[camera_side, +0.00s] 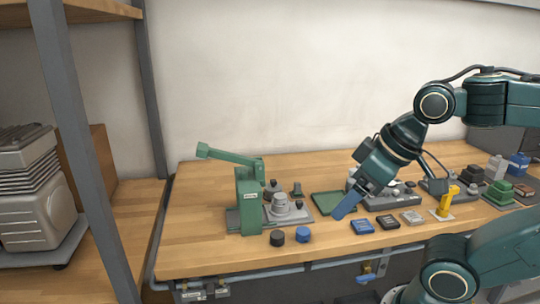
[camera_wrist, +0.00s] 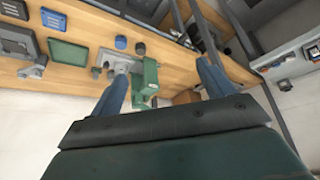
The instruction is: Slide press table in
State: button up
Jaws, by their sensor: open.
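The green press (camera_side: 248,195) stands upright on a grey base, its lever raised and pointing left. The press table, a grey plate (camera_side: 300,213), sticks out to the right of the press column with a light grey stepped part (camera_side: 281,205) on it. In the wrist view the press (camera_wrist: 150,75) and the stepped part (camera_wrist: 121,66) show between the fingers, partly covered by the left finger. My gripper (camera_side: 345,208) is open and empty, to the right of the press table and apart from it. It also shows in the wrist view (camera_wrist: 162,70).
A green tray (camera_side: 325,206) lies between the press and my gripper. A dark cylinder (camera_side: 277,239) and a blue one (camera_side: 303,234) stand in front of the press. Small blue, black and grey trays (camera_side: 388,223) and a yellow stand (camera_side: 446,202) are further right. A shelf post (camera_side: 85,150) rises left.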

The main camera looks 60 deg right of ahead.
jog(key=c, duration=0.6)
jog(key=shift+w+d+r+m, duration=0.15)
jog(key=shift+w+m, duration=0.25)
jog(key=shift+w, duration=0.05)
jog(key=c, duration=0.7)
jog(key=w+d+m, duration=0.1)
jog(key=w+m, duration=0.1)
jog(key=w+d+m+g, duration=0.1)
jog(key=w+d+m, duration=0.1)
jog(key=w, duration=0.1)
jog(key=w+d+m, duration=0.1)
jog(key=w+m, duration=0.1)
jog(key=m, duration=0.1)
jog(key=shift+w+d+r+g, duration=0.2)
jog(key=shift+r+g, duration=0.05)
jog(key=shift+g, duration=0.05)
grip_shut()
jog(key=w+d+f+m+g, duration=0.1)
jog(key=w+d+f+m, duration=0.1)
jog(key=w+d+m, duration=0.5)
jog(key=d+f+m+y, duration=0.1)
jog(key=d+f+m, duration=0.4)
jog(key=d, duration=0.5)
jog(key=d+f+m+y, duration=0.2)
jog(key=d+f+m, duration=0.4)
jog(key=d, duration=0.4)
jog(key=shift+s+d+f+m, duration=0.2)
jog(key=shift+f+m, duration=0.1)
jog(key=shift+m, duration=0.3)
